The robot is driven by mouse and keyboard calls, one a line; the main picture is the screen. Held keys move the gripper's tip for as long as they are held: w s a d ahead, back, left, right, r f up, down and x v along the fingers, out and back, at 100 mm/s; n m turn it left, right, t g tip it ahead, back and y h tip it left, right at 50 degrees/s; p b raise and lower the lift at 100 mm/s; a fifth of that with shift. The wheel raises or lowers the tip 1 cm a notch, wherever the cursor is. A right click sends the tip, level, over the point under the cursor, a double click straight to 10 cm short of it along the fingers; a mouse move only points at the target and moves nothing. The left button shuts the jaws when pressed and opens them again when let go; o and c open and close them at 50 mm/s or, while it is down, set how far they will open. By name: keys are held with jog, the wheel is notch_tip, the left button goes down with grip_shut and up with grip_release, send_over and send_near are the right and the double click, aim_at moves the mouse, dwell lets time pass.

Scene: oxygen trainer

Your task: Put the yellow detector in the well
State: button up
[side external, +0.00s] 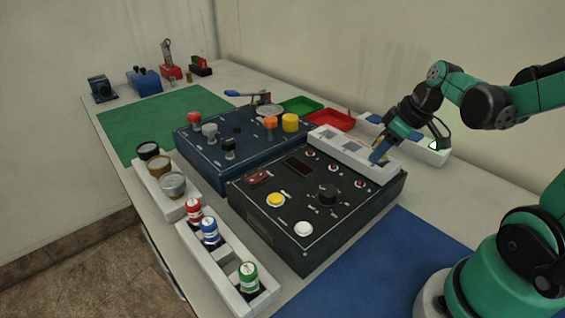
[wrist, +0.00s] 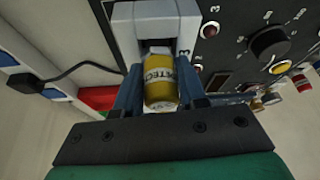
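The yellow detector (wrist: 160,86), a small cylinder with a white lettered label, is between the two blue fingers of my gripper (wrist: 158,72) in the wrist view. The fingers touch it on both sides. Just beyond its end is a white block with square wells (wrist: 155,12); a dark opening shows there. In the side external view my gripper (side external: 380,153) is low over the right part of this white block (side external: 350,157), at the back of the black console. The detector is mostly hidden there by the fingers, and I cannot tell how deep it sits.
The black console (side external: 280,225) has knobs and buttons. A blue console (side external: 205,160) stands behind it. A white rack (side external: 225,262) holds red, blue and green cylinders. Red (side external: 333,120) and green trays (side external: 300,105) and another white rack (side external: 430,155) are near the wall.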

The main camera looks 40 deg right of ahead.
jog(key=o, duration=0.4)
jog(key=shift+o, duration=0.2)
jog(key=shift+v, duration=2.65)
jog(key=shift+w+a+r, duration=0.1)
jog(key=shift+a+r, duration=0.05)
jog(key=shift+w+a+f+m+t+h, duration=0.15)
jog(key=shift+w+a+m+t, duration=0.25)
jog(key=shift+a, duration=1.75)
jog(key=shift+w+a+f+m+t+h, duration=0.15)
jog(key=shift+w+a+t, duration=0.3)
jog(key=shift+a, duration=1.7)
jog(key=shift+w+a+f+m+t, duration=0.3)
jog(key=shift+a+t, duration=0.25)
jog(key=shift+a, duration=1.65)
